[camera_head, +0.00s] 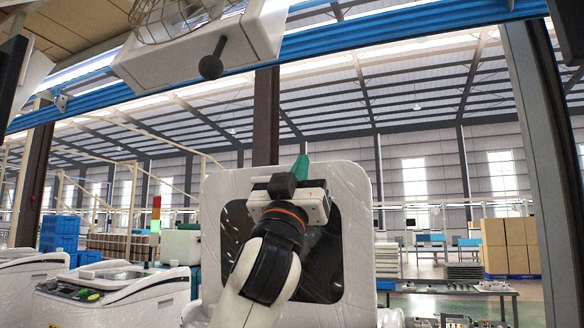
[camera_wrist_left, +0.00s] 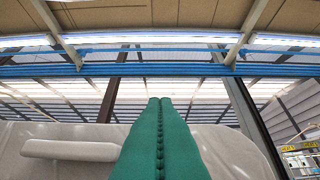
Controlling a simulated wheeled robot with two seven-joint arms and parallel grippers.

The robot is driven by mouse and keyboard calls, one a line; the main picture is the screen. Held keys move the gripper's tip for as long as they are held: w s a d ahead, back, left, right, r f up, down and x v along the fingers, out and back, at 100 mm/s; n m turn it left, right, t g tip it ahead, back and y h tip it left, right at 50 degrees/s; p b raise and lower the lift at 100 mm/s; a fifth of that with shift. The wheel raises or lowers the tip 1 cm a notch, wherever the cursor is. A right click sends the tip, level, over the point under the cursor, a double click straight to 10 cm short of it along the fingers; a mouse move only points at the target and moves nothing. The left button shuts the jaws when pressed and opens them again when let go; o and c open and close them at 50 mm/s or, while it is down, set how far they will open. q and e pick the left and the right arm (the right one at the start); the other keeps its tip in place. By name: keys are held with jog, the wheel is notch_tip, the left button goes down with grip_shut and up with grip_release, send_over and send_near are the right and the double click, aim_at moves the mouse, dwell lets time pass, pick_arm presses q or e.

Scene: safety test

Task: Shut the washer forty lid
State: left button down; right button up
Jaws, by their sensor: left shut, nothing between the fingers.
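The washer lid (camera_head: 356,182) stands raised in the middle of the head view, a white frame around a dark window. My left arm reaches up in front of it and hides part of the window. My left gripper (camera_head: 301,167) has green fingers, shut and empty, near the lid's top edge. In the left wrist view, the green fingers (camera_wrist_left: 160,125) lie together with nothing between them. The pale lid surface (camera_wrist_left: 100,133) shows behind them, with a raised bar on the left. Whether the fingers touch the lid cannot be told. My right gripper is not in view.
Another white washer (camera_head: 112,290) with a control panel stands at the left. Blue crates (camera_head: 60,236) are stacked behind it. Cardboard boxes (camera_head: 507,246) stand on a pallet at the right.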

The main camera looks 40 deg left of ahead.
pick_arm(q)
jog(key=shift+w+a+p, duration=0.15)
jog(key=shift+w+a, duration=0.1)
jog(key=shift+w, duration=0.4)
jog(key=shift+w+a+p, duration=0.15)
jog(key=shift+w+a, duration=0.05)
jog(key=shift+w, duration=0.4)
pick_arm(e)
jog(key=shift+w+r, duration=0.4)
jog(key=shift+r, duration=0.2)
pick_arm(q)
jog(key=shift+r, duration=0.1)
